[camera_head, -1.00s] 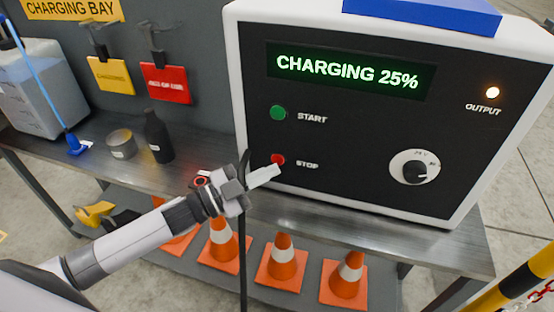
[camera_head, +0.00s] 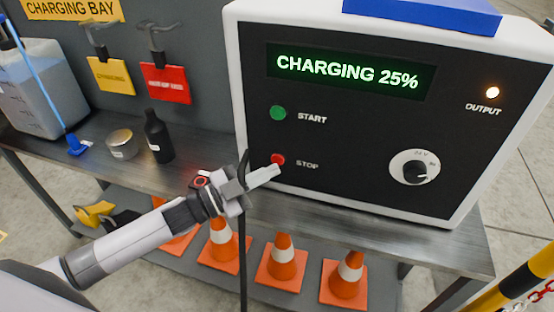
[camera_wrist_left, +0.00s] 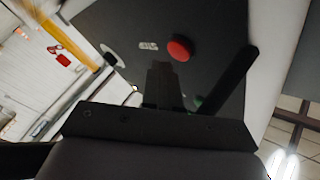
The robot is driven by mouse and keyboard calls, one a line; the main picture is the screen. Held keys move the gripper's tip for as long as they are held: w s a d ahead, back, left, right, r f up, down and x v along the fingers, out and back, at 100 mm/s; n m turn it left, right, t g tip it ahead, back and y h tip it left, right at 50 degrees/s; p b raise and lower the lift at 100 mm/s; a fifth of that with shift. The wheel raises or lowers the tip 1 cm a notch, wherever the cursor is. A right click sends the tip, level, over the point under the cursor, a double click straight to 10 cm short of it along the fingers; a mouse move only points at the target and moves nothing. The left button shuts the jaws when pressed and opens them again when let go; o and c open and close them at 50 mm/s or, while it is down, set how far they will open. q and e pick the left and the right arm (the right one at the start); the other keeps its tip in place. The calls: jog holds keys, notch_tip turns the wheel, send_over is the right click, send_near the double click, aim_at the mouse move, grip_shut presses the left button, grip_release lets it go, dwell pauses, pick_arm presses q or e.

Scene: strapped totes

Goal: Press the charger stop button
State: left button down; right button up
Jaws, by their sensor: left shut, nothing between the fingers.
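The charger (camera_head: 345,140) stands on the metal bench, a white case with a black front panel. Its display (camera_head: 346,72) reads CHARGING 25%. The red stop button (camera_head: 278,160) is on the lower left of the panel, below the green start button (camera_head: 278,113). My left gripper (camera_head: 276,171) is shut and empty, its fingertips at the lower edge of the stop button. In the left wrist view the stop button (camera_wrist_left: 180,48) shows just beyond the fingertips (camera_wrist_left: 165,68). I cannot tell whether they touch it. My right gripper is not in view.
A dial (camera_head: 414,167) and a lit output lamp (camera_head: 492,92) are on the panel's right. A black bottle (camera_head: 158,138), a tin (camera_head: 121,145) and a liquid container (camera_head: 42,85) stand on the bench's left. Orange cones (camera_head: 282,262) stand on the shelf below.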

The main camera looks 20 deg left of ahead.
pick_arm(q)
jog(key=shift+w, duration=0.1)
jog(key=shift+w, duration=0.3)
jog(key=shift+w, duration=0.4)
dwell(0.8)
jog(key=shift+s, duration=0.1)
jog(key=shift+s+p, duration=0.35)
jog(key=shift+s, duration=0.35)
jog(key=s+p, duration=0.2)
jog(key=s, duration=0.3)
jog(key=shift+a, duration=0.1)
